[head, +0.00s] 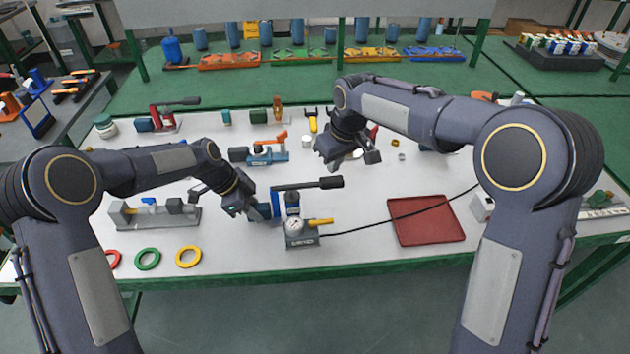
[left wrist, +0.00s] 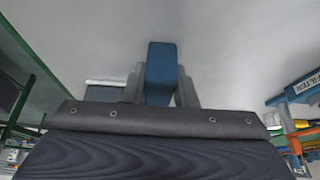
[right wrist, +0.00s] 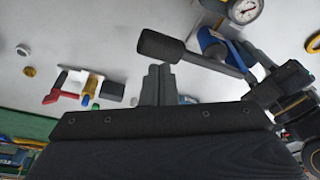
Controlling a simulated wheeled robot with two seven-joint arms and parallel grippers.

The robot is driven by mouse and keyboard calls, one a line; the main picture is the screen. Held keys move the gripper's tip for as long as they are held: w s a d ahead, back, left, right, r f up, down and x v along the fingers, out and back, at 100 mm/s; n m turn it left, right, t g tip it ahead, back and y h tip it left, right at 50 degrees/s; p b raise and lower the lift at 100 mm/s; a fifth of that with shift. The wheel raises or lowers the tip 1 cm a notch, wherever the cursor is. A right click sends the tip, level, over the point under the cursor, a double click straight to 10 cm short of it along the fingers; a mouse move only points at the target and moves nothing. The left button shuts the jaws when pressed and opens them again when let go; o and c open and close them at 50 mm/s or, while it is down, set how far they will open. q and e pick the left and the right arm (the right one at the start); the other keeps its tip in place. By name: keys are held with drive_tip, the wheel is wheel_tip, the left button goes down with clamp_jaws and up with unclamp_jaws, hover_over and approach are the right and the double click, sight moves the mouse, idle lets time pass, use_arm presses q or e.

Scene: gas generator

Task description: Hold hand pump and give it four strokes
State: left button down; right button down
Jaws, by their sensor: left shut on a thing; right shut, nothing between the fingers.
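The hand pump (head: 301,240) stands near the table's front edge, with a grey base, a round gauge, a blue body and a long black-ended handle (head: 329,183) pointing right. In the right wrist view, its black handle grip (right wrist: 160,45) lies just beyond my right fingertips, apart from them. My left gripper (head: 265,210) is at the pump's left side. In the left wrist view, its fingers (left wrist: 158,85) are shut on a blue block, which looks like part of the pump. My right gripper (head: 366,155) is shut and empty, behind and right of the handle; its fingers (right wrist: 157,85) touch each other.
A red tray (head: 427,222) lies right of the pump, with a black hose crossing it. Coloured rings (head: 148,259) and a grey vise-like fixture (head: 155,213) lie at left. A blue tool with an orange lever (head: 268,153) stands behind the pump.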

sight(335, 181)
drive_tip(key=shift+s+x, duration=0.2)
drive_tip(key=shift+x, duration=0.85)
drive_tip(key=shift+d+f, duration=0.15)
idle(1.1)
idle(1.2)
idle(1.3)
drive_tip(key=shift+s+d+x, duration=0.1)
drive_tip(key=shift+s+x, duration=0.1)
drive_tip(key=shift+x, duration=0.75)
drive_tip(key=shift+s+d+x, duration=0.15)
drive_tip(key=shift+s+x, duration=0.05)
drive_tip(key=shift+x, duration=0.75)
drive_tip(key=shift+w+a+v, duration=0.1)
drive_tip(key=shift+w+v, duration=0.1)
drive_tip(key=shift+v, duration=0.75)
drive_tip(key=shift+w+a+v, duration=0.1)
drive_tip(key=shift+w+v, duration=0.1)
drive_tip(key=shift+v, duration=0.7)
